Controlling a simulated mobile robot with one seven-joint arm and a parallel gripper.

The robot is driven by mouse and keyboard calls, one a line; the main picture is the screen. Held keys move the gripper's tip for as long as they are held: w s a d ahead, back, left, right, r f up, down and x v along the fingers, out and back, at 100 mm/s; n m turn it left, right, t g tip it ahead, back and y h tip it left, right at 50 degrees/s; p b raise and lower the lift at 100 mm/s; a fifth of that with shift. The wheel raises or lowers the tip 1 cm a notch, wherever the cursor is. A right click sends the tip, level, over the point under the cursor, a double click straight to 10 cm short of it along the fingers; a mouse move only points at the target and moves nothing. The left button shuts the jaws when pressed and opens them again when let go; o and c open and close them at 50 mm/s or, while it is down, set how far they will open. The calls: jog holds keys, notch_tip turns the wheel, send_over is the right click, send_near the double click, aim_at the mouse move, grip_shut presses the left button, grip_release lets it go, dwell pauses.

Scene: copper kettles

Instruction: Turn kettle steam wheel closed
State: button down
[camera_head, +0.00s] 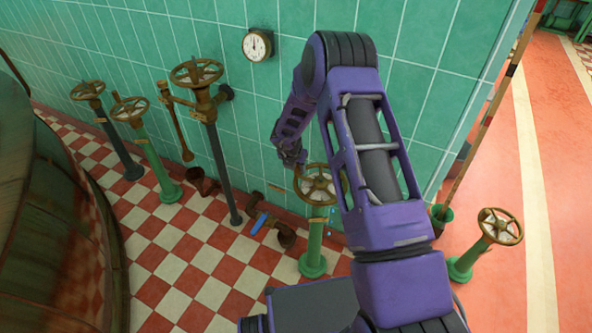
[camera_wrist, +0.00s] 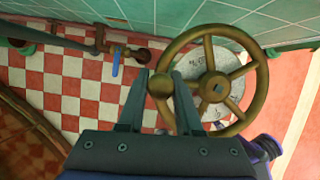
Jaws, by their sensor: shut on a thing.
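A brass spoked hand wheel (camera_head: 316,184) tops a short green post (camera_head: 314,240) near the tiled wall. In the head view my gripper (camera_head: 298,162) reaches the wheel's left edge from above. My purple arm hides the wheel's right side. A pale plate with faint marks (camera_wrist: 225,75) shows beneath the spokes, too small to read.
Other valve wheels stand to the left, one on a tall dark pipe (camera_head: 196,72), one on a green post (camera_head: 130,109). Another wheel (camera_head: 500,226) stands at right. A blue-handled pipe fitting (camera_head: 259,223) lies low near the wall. A large copper kettle (camera_head: 50,230) fills the left. A gauge (camera_head: 257,45) hangs on the wall.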

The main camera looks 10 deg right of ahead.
jog(key=shift+w+d+r+m+h, duration=0.1)
jog(key=shift+w+d+m+h, duration=0.25)
jog(key=shift+w+m, duration=0.4)
jog(key=shift+s+d+m, duration=0.1)
jog(key=shift+m, duration=0.15)
jog(key=c, duration=0.6)
grip_release()
jog(key=p+v, duration=0.2)
jog(key=v, duration=1.5)
jog(key=shift+r+p, duration=0.25)
jog(key=shift+p, duration=0.1)
